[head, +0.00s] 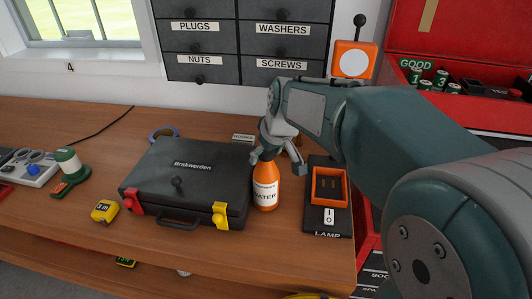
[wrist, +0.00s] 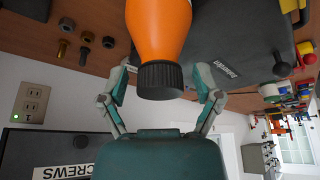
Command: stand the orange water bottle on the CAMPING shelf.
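The orange water bottle (head: 265,188) stands upright on the wooden workbench, between the black case and the lamp switch box. Its label partly reads "WATER". My gripper (head: 277,163) is at the bottle's top, with its fingers spread. In the wrist view, the bottle (wrist: 158,28) and its black cap (wrist: 161,80) lie between the two open fingertips (wrist: 162,82), with a gap on each side. The gripper hides the cap in the head view. I see no shelf labelled CAMPING in either view.
The black case (head: 190,180) is close on the bottle's left. The lamp switch box (head: 327,215) is on its right. A yellow tape measure (head: 105,211) and a green-and-white object (head: 68,162) stand farther left. Drawers (head: 240,40) hang behind; an open red toolbox (head: 450,35) is at right.

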